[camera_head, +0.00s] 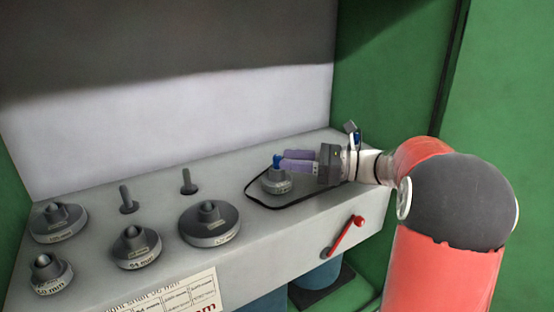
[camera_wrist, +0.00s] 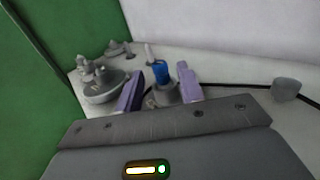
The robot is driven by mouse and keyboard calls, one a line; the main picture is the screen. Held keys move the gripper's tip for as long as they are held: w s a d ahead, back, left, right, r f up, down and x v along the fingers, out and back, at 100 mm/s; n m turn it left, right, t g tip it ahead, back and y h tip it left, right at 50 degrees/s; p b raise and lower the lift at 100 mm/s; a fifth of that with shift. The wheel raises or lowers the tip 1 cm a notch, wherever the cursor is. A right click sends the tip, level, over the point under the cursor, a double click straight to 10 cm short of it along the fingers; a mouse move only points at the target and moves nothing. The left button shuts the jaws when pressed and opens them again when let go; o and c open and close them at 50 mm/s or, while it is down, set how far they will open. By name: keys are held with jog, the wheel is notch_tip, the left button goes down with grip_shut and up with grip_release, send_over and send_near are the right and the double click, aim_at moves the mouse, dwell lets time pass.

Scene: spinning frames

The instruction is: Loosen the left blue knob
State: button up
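A small blue knob (camera_head: 277,160) sits on top of a grey round piece (camera_head: 276,184) with a printed label, at the right part of the grey bench. In the wrist view the blue knob (camera_wrist: 161,72) stands ahead between my two purple fingers, with a visible gap on each side. My gripper (camera_head: 285,160) reaches in from the right at knob height, and its fingers partly overlap the knob in the head view. My gripper (camera_wrist: 160,84) is open and holds nothing. I see only one blue knob. Finger contact with the grey piece cannot be told.
Several grey weights, including one with a wide base (camera_head: 210,225), and two upright pegs (camera_head: 187,182) stand left on the bench (camera_head: 90,285). A black cable (camera_head: 300,202) loops around the grey piece. A red crank (camera_head: 346,236) is on the front. Green walls (camera_head: 385,85) enclose the right.

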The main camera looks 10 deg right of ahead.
aim_at(277, 155)
jog(key=shift+x, duration=2.05)
